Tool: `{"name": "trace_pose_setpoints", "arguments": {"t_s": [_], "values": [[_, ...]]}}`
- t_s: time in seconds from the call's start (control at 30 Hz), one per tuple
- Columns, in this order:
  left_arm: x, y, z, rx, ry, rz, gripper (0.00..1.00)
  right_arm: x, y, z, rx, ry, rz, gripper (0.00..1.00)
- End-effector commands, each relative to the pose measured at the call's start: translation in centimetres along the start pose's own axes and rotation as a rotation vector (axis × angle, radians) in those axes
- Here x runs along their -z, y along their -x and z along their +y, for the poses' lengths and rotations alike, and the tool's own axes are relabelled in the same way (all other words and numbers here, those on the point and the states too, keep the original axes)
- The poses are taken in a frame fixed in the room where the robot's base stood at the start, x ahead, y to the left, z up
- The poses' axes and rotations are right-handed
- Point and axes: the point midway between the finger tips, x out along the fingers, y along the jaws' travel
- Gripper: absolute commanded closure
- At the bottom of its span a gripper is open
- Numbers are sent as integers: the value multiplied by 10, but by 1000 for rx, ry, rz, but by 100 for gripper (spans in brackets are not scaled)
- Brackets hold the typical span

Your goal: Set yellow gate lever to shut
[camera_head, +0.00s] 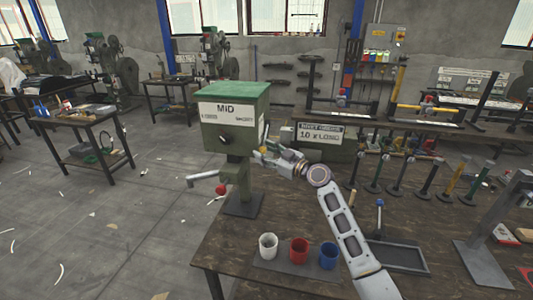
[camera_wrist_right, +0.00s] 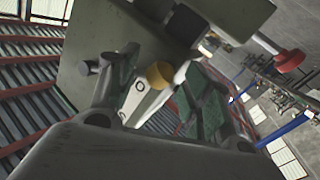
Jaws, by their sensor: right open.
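The green rivet press marked MID (camera_head: 235,113) stands on the wooden workbench (camera_head: 225,250). My right arm reaches to its right side, and my right gripper (camera_head: 264,155) is beside the press. In the right wrist view my right gripper (camera_wrist_right: 162,90) is open, with the rounded yellow end of the gate lever (camera_wrist_right: 159,75) between its dark green finger pads. I cannot tell whether either pad touches it. In the head view only a small yellow spot (camera_head: 263,150) shows by the gripper. The lever's setting cannot be read. My left gripper is out of view.
A red knob (camera_head: 221,189) hangs low on the press. White (camera_head: 268,246), red (camera_head: 299,250) and blue (camera_head: 328,255) cups stand in front. An empty dark tray (camera_head: 405,258) and a row of upright tools (camera_head: 425,180) lie to the right.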

Motion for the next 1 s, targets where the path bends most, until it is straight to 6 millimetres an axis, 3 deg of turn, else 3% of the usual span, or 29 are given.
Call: {"name": "trace_pose_setpoints", "arguments": {"t_s": [0.07, 0.43, 1.0], "values": [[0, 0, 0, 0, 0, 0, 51, 0, 0, 0, 0, 0, 0, 54], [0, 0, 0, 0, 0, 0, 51, 0, 0, 0, 1, 1, 0, 100], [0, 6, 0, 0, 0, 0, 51, 4, 0, -1, 6, -17, -9, 100]]}}
